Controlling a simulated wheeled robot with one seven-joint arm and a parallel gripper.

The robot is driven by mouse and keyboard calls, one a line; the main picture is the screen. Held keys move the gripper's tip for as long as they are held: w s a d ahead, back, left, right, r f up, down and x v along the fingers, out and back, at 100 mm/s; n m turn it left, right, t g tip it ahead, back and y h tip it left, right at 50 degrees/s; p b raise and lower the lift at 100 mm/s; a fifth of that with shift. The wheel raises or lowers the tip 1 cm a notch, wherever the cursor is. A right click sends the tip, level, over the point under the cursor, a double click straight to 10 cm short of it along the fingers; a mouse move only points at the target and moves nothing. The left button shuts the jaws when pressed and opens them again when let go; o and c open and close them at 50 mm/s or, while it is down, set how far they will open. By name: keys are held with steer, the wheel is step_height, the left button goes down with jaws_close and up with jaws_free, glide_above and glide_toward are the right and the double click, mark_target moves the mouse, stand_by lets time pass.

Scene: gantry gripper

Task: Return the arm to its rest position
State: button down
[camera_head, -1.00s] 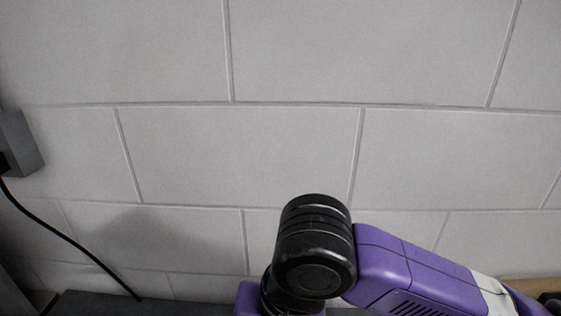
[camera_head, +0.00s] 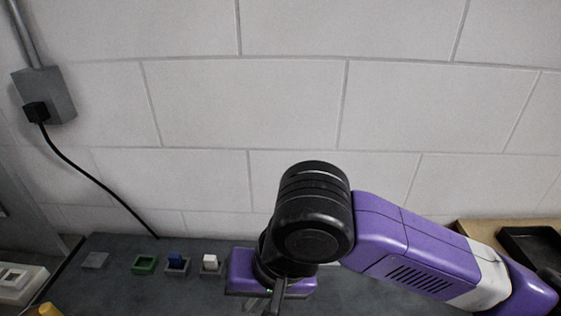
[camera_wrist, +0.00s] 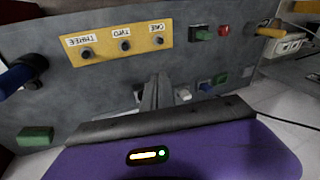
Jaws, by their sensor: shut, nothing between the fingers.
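My purple and black arm reaches in from the right in the head view, and my gripper (camera_head: 277,296) hangs at its end over a dark grey worktop (camera_head: 120,261). Its fingertips are cut off by the lower edge of that view. In the wrist view my gripper (camera_wrist: 157,92) shows its two fingers pressed together, with nothing between them. It is apart from the small coloured parts around it.
A yellow panel (camera_wrist: 117,34) carries several dark knobs. A green square (camera_head: 145,264), a blue block (camera_head: 176,260) and a white block (camera_head: 210,262) stand along the worktop's back. A black tray (camera_head: 533,250) is at right; a cable (camera_head: 90,180) hangs from a wall box.

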steer(key=w+a+r+n+t+y, duration=0.2)
steer(key=a+r+y, duration=0.35)
steer(key=r, duration=0.25)
steer(key=w+a+r+n+t+y, duration=0.2)
steer(key=a+r+n+t+y, duration=0.1)
steer(key=a+r+y, duration=0.4)
steer(key=w+d+r+m+t, duration=0.3)
steer(key=d+r+t, duration=0.5)
steer(key=d, duration=0.1)
steer(key=s+d+f+m+t+h+b, duration=0.1)
steer(key=s+d+f+m+t+h, duration=0.3)
steer(key=d+f+h, duration=0.45)
steer(key=s+d+f+m+t+h, duration=0.35)
steer(key=d+f+h, duration=0.25)
steer(key=d, duration=0.5)
steer(key=s+d+f+n+g, duration=0.2)
steer(key=s+d+f+g, duration=0.1)
steer(key=s+f, duration=0.6)
steer(key=s+d+f+n+g+h, duration=0.1)
steer(key=s+d+f+g, duration=0.3)
steer(key=s+f, duration=0.5)
steer(key=s+d+n+b, duration=0.1)
steer(key=s, duration=0.6)
steer(key=shift+s+d+f+h, duration=0.2)
steer(key=shift+d+f+h, duration=0.05)
steer(key=shift+d+h, duration=0.05)
